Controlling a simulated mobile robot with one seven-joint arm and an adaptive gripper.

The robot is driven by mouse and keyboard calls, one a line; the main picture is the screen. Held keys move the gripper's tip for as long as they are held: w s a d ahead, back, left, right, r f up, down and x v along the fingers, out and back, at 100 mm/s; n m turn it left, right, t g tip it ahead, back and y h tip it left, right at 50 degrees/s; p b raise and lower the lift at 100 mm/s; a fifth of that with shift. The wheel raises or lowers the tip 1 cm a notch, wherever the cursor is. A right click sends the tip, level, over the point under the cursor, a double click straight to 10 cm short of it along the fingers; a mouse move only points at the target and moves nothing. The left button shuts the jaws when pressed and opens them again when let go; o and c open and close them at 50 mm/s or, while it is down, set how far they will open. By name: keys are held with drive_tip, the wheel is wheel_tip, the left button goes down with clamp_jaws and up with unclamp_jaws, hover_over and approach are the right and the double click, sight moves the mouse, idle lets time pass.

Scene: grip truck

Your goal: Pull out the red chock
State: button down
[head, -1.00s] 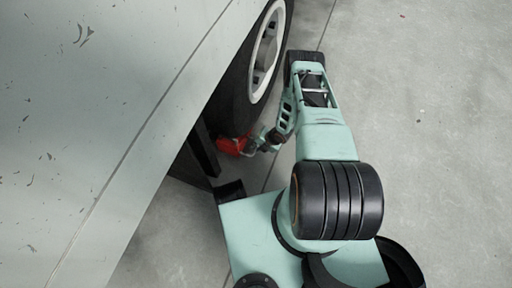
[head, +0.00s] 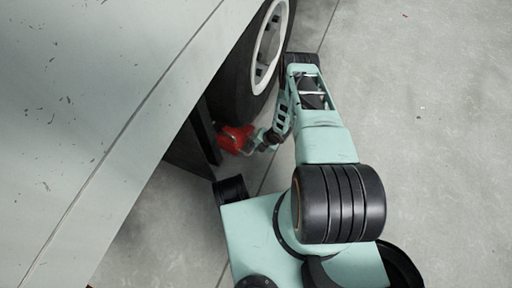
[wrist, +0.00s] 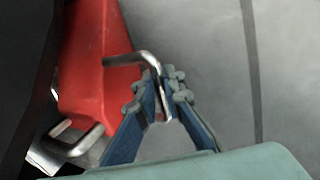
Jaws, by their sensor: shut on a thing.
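The red chock (head: 236,138) is on the floor beside the truck's tyre, low at the truck's side. In the wrist view the red chock (wrist: 96,70) fills the upper left and carries a bent metal handle (wrist: 150,62) on its side. My gripper (wrist: 160,98) has its two blue fingers closed around this handle. A second metal bracket (wrist: 72,146) shows at the chock's lower left. In the head view my gripper (head: 256,144) is just right of the chock, and its fingers are too small to make out there.
The truck's wheel (head: 243,85) stands just above the chock in the head view. The pale truck body (head: 100,110) covers the left side. A dark flap (head: 205,130) hangs left of the chock. The concrete floor (head: 430,130) to the right is clear.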

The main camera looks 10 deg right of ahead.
drive_tip(key=shift+s+a+f, duration=0.15)
drive_tip(key=shift+s+a, duration=0.1)
drive_tip(key=shift+s, duration=0.15)
drive_tip(key=c, duration=2)
unclamp_jaws()
drive_tip(key=shift+w, duration=0.15)
drive_tip(key=shift+o, duration=0.2)
drive_tip(key=shift+w+d+r, duration=0.1)
drive_tip(key=shift+r, duration=0.15)
drive_tip(key=v, duration=1.1)
drive_tip(key=shift+r, duration=0.35)
drive_tip(key=shift+d, duration=0.1)
